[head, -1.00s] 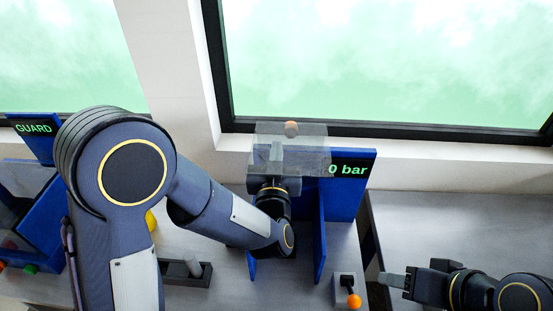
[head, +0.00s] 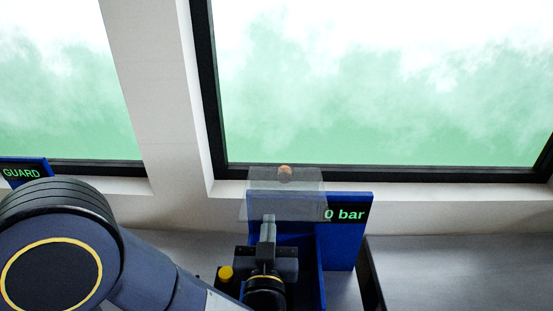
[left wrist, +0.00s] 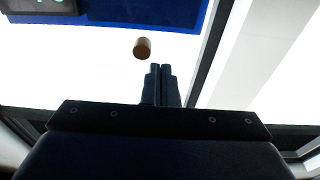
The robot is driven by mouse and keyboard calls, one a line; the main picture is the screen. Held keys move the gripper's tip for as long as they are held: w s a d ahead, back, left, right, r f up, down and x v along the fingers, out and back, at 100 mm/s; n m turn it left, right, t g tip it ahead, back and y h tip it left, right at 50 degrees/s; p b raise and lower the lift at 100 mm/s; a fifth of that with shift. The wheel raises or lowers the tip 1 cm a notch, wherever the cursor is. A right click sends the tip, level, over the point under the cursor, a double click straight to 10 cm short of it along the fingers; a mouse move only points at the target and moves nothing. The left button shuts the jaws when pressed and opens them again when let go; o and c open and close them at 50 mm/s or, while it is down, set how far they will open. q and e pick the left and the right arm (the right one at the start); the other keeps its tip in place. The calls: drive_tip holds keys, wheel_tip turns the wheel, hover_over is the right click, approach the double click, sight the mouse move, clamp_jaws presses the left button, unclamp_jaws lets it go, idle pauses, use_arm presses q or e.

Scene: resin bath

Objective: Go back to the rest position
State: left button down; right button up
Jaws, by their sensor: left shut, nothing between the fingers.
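My right gripper is outside both views.
A "GUARD" sign (head: 22,172) stands at the far left. A yellow knob (head: 225,272) is left of the left gripper. Grey bench top (head: 460,260) at the right is clear. Large windows (head: 380,80) fill the back.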

use_arm(q)
drive_tip(key=s+a+g+h, duration=0.1)
drive_tip(key=a+g+h, duration=0.4)
drive_tip(key=a+g, duration=0.15)
drive_tip(key=s+a+f+n+g, duration=0.1)
drive_tip(key=s+a+f+g, duration=0.2)
drive_tip(key=s, duration=0.6)
drive_tip(key=s+a+f+g+y, duration=0.1)
drive_tip(key=s+a+f+g, duration=0.2)
drive_tip(key=s+a, duration=0.5)
drive_tip(key=shift+s+n+g, duration=0.4)
drive_tip(key=shift+s+g, duration=0.25)
drive_tip(key=shift+s, duration=0.05)
